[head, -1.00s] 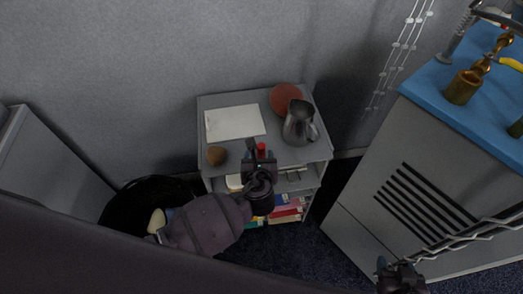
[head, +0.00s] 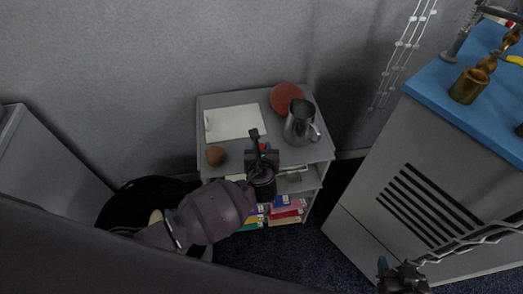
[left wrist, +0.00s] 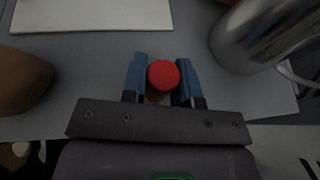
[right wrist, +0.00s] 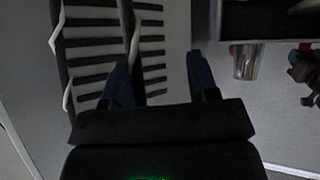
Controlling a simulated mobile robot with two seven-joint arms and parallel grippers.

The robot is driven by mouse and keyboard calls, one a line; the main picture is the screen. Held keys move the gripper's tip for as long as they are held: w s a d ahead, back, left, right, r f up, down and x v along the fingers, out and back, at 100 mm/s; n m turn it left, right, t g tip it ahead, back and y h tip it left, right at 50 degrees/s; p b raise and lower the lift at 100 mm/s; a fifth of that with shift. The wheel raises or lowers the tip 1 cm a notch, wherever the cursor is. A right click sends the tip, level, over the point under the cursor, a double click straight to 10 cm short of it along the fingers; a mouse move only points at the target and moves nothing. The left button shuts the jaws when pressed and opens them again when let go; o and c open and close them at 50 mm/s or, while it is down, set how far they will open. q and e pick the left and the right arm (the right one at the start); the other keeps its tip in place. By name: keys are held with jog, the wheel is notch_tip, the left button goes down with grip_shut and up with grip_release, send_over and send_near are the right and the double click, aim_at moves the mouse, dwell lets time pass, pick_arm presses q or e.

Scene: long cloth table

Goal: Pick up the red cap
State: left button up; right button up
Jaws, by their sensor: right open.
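The red cap (left wrist: 164,74) is a small round red piece at the front part of the grey shelf top (head: 234,159). In the head view only a sliver of the red cap (head: 263,147) shows beside my gripper. My left gripper (left wrist: 163,78) has one blue finger on each side of the cap, close against it, with the gap about as wide as the cap. What is under the cap is mostly hidden. My right gripper (right wrist: 157,75) is open and empty, far to the right at the lower edge of the head view (head: 400,272).
A metal pitcher (head: 300,126) stands right of the cap, with a reddish round thing (head: 284,97) behind it. A brown rounded object (head: 216,156) lies to the left, white paper (head: 234,122) behind. A grey cabinet with a blue top (head: 437,77) stands right.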

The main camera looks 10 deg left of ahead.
pick_arm(q)
jog(key=shift+c, duration=0.8)
jog(key=shift+r, duration=0.15)
